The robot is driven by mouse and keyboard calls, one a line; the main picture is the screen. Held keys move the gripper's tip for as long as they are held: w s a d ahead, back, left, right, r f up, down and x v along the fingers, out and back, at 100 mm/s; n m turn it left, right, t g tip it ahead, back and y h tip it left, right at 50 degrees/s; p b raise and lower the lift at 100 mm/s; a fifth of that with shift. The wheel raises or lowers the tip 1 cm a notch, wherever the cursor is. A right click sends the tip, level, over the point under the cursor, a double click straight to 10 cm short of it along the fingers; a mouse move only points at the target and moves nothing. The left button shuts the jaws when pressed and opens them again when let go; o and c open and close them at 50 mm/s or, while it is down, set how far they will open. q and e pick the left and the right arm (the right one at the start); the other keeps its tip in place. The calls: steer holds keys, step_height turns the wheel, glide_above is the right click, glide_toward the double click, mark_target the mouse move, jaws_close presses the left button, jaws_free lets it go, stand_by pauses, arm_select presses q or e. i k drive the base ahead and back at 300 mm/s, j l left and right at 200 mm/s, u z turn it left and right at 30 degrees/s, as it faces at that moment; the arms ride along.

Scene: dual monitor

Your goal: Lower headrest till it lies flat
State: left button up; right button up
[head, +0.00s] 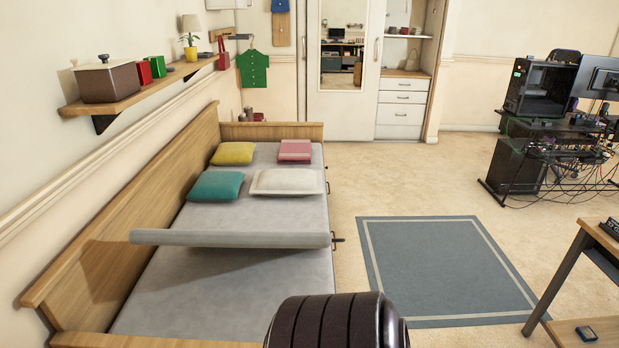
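The headrest looks to be the grey padded panel (225,239) that stands raised across the middle of the bed (220,285). I see it almost edge-on, so its exact tilt is hard to tell. A small dark handle (338,240) sticks out at its right end. The panel hides part of the mattress behind it and casts a shadow on the wooden bed side at left. Neither of my grippers is in view.
Yellow (233,153), teal (216,186), white (286,182) and pink (295,150) pillows lie on the far part of the bed. A wall shelf (150,92) runs above its left side. A flat blue-grey rug (445,268) lies on open floor at right. A desk (575,280) stands right.

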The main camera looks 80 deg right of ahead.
mark_target(203, 239)
steer(key=k+l+z, duration=0.6)
steer(key=z, duration=0.4)
steer(key=k+l+z, duration=0.1)
steer(key=z, duration=0.65)
steer(key=l+z, duration=0.1)
steer(key=z, duration=0.3)
steer(key=k+l, duration=0.05)
